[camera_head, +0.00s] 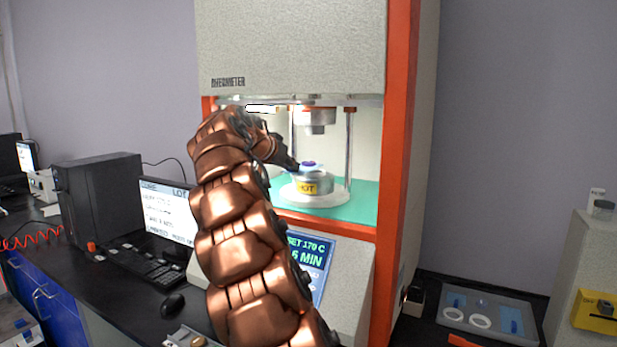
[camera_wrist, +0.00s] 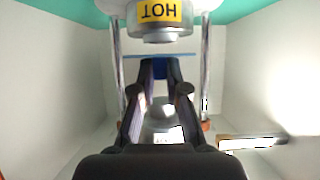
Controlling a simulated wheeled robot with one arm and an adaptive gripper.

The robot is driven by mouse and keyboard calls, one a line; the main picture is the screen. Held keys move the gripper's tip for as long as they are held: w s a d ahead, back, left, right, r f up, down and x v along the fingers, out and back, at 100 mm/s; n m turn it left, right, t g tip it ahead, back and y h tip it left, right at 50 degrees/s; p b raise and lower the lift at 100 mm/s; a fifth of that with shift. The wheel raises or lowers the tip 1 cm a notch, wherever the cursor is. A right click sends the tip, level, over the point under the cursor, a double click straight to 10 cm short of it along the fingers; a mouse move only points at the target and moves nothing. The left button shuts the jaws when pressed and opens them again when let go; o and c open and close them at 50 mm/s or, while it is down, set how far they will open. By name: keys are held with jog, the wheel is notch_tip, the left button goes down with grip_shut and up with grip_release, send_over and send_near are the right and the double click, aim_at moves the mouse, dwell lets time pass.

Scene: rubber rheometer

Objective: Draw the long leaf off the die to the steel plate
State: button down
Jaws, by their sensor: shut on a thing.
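The round metal lower die (camera_head: 314,185) with a yellow HOT label stands on a white base inside the rheometer. It also shows upside down at the top of the wrist view (camera_wrist: 160,34). My gripper (camera_head: 292,164) reaches in from the left at the die's top. In the wrist view its fingers (camera_wrist: 160,75) are shut on a thin blue leaf (camera_wrist: 135,56), seen nearly edge-on close to the die's top. Whether the leaf touches the die cannot be told. A small purple piece (camera_head: 308,163) shows over the die. I cannot surely identify the steel plate.
The upper die (camera_head: 315,118) hangs above, with steel columns (camera_head: 349,150) around. The orange frame post (camera_head: 391,140) bounds the opening at right. A grey tray (camera_head: 530,312) with white rings lies lower right. A metal item (camera_head: 183,337) is partly visible at the bottom, near the mouse (camera_head: 173,304).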

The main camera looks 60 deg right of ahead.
jog(key=a+b, duration=0.7)
jog(key=a, duration=0.9)
jog(key=shift+s, duration=0.35)
dwell(1.5)
jog(key=shift+w, duration=0.1)
